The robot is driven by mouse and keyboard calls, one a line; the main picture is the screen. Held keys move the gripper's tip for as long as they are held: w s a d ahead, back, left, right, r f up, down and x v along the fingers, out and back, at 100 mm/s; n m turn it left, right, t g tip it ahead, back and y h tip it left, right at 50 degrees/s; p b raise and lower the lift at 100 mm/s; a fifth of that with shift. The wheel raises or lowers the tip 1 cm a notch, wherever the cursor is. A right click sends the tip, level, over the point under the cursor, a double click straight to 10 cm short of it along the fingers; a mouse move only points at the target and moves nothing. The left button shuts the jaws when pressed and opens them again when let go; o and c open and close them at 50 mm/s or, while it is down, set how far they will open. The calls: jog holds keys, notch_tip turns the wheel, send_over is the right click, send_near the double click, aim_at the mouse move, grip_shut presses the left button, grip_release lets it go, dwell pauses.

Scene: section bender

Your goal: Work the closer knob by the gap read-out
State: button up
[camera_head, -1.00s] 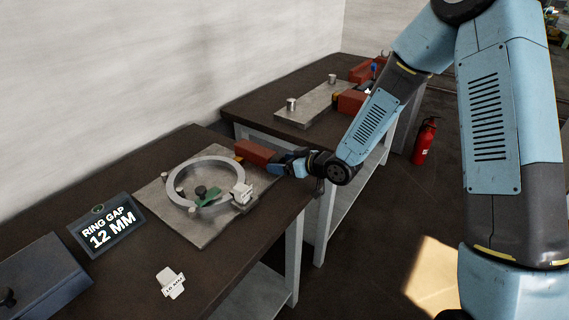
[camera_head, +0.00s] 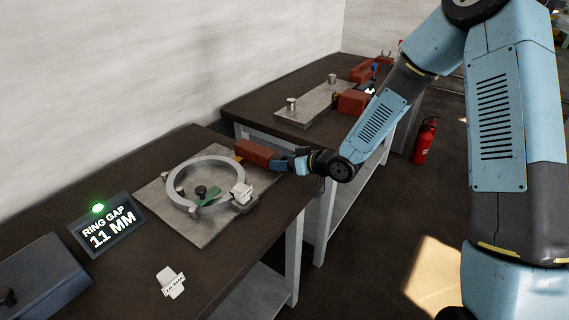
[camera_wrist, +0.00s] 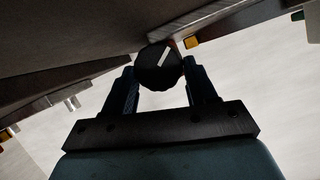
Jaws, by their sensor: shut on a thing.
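The gap read-out (camera_head: 110,230) stands at the left of the near bench and reads "RING GAP 1.1 MM", with a green lamp lit on top. The steel ring (camera_head: 178,172) lies on a metal plate (camera_head: 204,235) in front of the red closer body (camera_head: 256,152). In the wrist view, the black closer knob (camera_wrist: 158,68), with a white pointer mark, sits between the fingers. My gripper (camera_wrist: 158,85) is shut on this knob. In the head view my gripper (camera_head: 284,164) is at the right end of the red body, and the knob is hidden there.
A white block (camera_head: 241,193) sits at the ring's right side, with a green piece (camera_head: 208,197) inside the ring. A white "10 MM" tag (camera_head: 171,283) lies on the bench front. A second bench with a similar plate (camera_head: 312,104) stands behind. A red extinguisher (camera_head: 425,141) stands on the floor.

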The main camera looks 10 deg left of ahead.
jog(key=shift+w+d+m, duration=0.1)
jog(key=shift+m, duration=0.2)
jog(key=o, duration=1.1)
jog(key=shift+c, duration=0.2)
jog(key=v, duration=1.3)
jog(key=shift+d, duration=0.4)
